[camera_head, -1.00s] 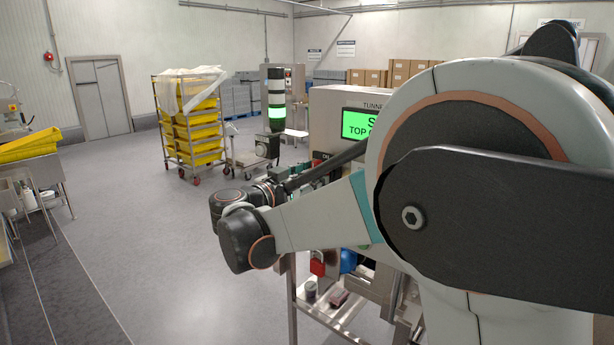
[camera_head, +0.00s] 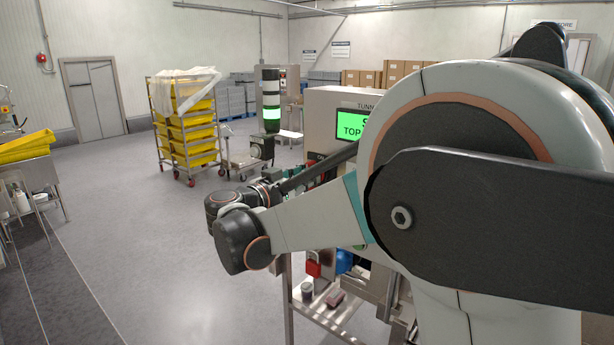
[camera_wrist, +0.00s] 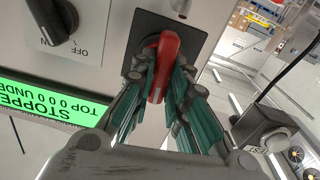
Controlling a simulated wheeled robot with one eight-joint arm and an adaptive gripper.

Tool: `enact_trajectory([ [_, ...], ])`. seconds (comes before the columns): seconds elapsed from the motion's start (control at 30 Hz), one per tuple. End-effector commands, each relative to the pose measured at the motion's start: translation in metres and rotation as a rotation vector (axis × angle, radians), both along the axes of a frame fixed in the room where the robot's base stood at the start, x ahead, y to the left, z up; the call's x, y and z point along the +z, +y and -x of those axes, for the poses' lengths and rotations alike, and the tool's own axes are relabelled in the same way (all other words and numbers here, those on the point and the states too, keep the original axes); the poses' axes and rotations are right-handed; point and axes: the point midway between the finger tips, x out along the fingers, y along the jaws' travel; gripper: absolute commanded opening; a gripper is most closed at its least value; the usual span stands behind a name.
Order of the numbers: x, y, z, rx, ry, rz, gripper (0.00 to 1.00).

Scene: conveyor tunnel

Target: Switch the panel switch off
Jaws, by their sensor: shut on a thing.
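A red switch handle (camera_wrist: 164,66) on a black square plate (camera_wrist: 190,32) sits on the panel at the top middle of the wrist view. My gripper (camera_wrist: 160,88) is shut on this handle, with its green-padded fingers on both sides of it. A black knob (camera_wrist: 52,18) marked OFF, its other label partly hidden, is on the same panel to the left. The green display (camera_wrist: 45,105) reads STOPPED, upside down; it also shows in the head view (camera_head: 357,124).
A grey box with a cable (camera_wrist: 262,128) stands right of my gripper. In the head view, a metal stand (camera_head: 318,308) is below my arm. A rack of yellow crates (camera_head: 188,135) stands further back. The floor (camera_head: 180,255) at left is clear.

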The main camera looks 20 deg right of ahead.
Motion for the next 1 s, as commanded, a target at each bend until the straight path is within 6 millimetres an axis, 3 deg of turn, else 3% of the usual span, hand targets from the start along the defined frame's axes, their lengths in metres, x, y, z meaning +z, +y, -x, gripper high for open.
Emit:
enact_trajectory([
  [1.0,-0.0034,0.0038,-0.0051,0.002,0.744,0.543,0.0],
])
